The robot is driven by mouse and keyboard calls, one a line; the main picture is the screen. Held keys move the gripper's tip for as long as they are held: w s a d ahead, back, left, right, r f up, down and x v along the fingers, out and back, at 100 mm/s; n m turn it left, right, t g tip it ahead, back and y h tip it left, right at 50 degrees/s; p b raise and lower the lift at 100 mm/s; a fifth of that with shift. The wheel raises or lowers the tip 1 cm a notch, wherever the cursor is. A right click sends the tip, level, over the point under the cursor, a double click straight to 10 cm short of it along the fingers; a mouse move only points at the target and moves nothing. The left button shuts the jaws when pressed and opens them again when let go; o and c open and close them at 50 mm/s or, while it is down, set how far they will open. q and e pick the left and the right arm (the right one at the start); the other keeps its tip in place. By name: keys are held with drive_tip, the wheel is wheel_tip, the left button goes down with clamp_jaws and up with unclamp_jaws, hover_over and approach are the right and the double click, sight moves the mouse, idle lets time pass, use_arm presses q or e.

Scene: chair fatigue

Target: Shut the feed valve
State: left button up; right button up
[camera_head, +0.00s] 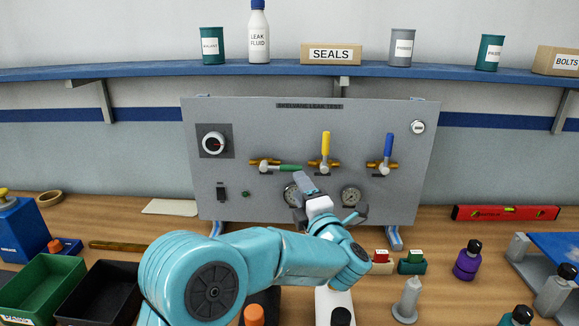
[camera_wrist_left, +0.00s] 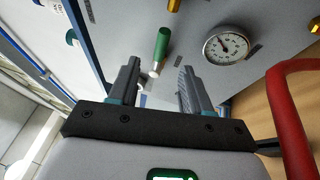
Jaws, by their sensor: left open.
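The grey test panel (camera_head: 230,130) carries three brass valves in a row; their small labels are unreadable, so I cannot tell which is the feed valve. The left valve's green handle (camera_head: 290,168) lies level, pointing right. The yellow handle (camera_head: 326,144) and the blue handle (camera_head: 388,147) stand upright. My left gripper (camera_head: 303,196) is open and empty in front of the panel, just below the green handle's tip. In the left wrist view the green handle (camera_wrist_left: 161,46) shows beyond and between the open fingers (camera_wrist_left: 158,76), apparently untouched. My right gripper is not in view.
Two gauges sit below the valves; my gripper partly covers the left one, while the right gauge (camera_head: 350,196) is clear. A black knob (camera_head: 213,142) is at upper left. A shelf (camera_head: 270,70) runs above. A purple bottle (camera_head: 467,261) and bins (camera_head: 45,285) stand on the bench.

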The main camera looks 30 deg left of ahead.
sight(291, 170)
use_arm(q)
drive_tip(key=p+x, duration=0.2)
drive_tip(key=x, duration=0.6)
drive_tip(key=shift+w, duration=0.5)
drive_tip(key=shift+s+r, duration=0.1)
drive_tip(key=shift+s, duration=0.15)
drive_tip(key=shift+a, duration=0.1)
drive_tip(key=shift+c, duration=0.9)
clamp_jaws()
